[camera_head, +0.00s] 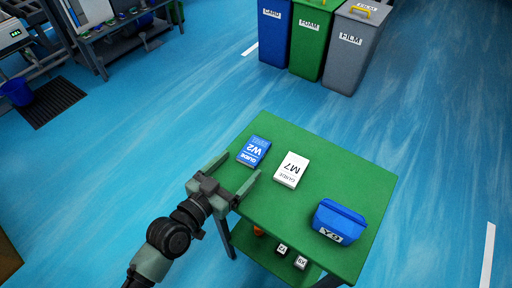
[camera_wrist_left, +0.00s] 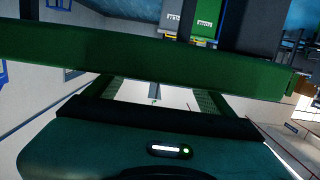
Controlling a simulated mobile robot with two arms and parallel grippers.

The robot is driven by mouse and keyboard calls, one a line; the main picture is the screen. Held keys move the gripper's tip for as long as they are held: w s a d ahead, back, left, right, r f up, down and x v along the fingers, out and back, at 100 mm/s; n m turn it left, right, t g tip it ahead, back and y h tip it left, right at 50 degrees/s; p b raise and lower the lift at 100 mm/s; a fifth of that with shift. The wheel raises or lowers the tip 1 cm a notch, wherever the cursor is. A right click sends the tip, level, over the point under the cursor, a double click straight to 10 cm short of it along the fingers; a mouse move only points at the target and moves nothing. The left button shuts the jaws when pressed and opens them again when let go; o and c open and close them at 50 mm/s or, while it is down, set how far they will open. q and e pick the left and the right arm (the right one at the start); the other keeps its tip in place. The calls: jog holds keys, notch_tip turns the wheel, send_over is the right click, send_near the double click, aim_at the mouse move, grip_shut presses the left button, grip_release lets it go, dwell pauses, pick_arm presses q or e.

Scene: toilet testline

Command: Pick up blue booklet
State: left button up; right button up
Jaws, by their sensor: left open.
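The blue booklet (camera_head: 254,151), marked W2, lies flat on the green table (camera_head: 358,185) near its far left edge. My left gripper (camera_head: 233,174) is open and empty at the table's left edge, just short of the blue booklet. Its two fingers point toward the table, and the booklet is not between them. In the left wrist view the gripper's fingers (camera_wrist_left: 155,92) stand apart, with the green table edge (camera_wrist_left: 150,62) across the view in front of them. The booklet cannot be made out there. My right gripper is not in view.
A white booklet (camera_head: 291,170) marked M7 lies right of the blue one. A blue container (camera_head: 341,214) stands at the table's right side. Blue, green and grey bins (camera_head: 312,42) stand behind, with open floor between.

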aim_at(251, 154)
pick_arm(q)
jog(key=x, duration=0.5)
jog(key=shift+w+d+p, duration=0.2)
jog(key=shift+w+p, duration=0.1)
jog(key=c, duration=1.5)
